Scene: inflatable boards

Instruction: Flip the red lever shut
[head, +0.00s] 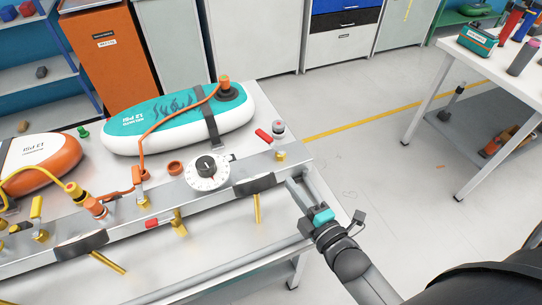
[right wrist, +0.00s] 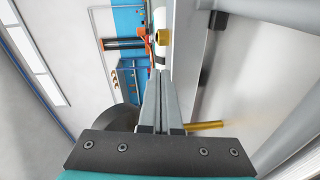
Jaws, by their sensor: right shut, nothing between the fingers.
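A small red lever (head: 263,135) stands up at a slant near the right end of the grey metal manifold (head: 110,215), beside a small red-topped fitting (head: 278,128). I cannot tell for sure which one is the task's lever. My right gripper (head: 292,184) is shut and empty, just off the manifold's right end, in front of and below the slanted red lever. In the right wrist view its closed fingers (right wrist: 162,82) point along the manifold's end, near a brass fitting (right wrist: 165,37). My left gripper is out of view.
A white dial (head: 207,170) is on top. A teal inflatable board (head: 180,118) with an orange hose and an orange board (head: 40,163) lie behind.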

